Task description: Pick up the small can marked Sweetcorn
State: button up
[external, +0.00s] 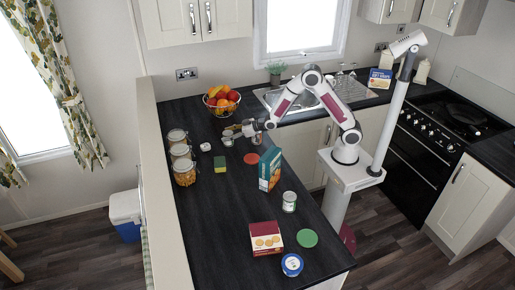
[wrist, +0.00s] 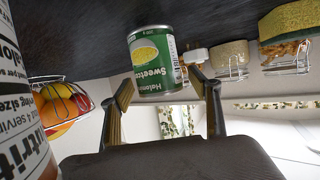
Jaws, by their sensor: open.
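The sweetcorn can (wrist: 155,62) is small and green with a yellow picture and the word "Sweetc" readable. It stands on the dark worktop (wrist: 85,40), which lies along the top of the wrist view. My gripper (wrist: 162,88) is open, its two fingers pointing at the can with space between them. The can is just beyond the fingertips, and nothing is held. In the external view my gripper (external: 232,131) is low over the far left part of the worktop; a small pale can (external: 228,142) shows beside it, its label too small to read.
A fruit bowl (external: 221,100) stands behind my gripper. Glass jars (external: 183,172) and a sponge (external: 220,164) are to its left and front. A printed white packet or can (wrist: 25,110) is close at the wrist view's left edge. A tall blue box (external: 270,169) stands farther right.

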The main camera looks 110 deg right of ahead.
jog(key=shift+c, duration=0.4)
jog(key=c, duration=1.3)
jog(key=shift+r, duration=0.15)
jog(key=shift+r, duration=4.9)
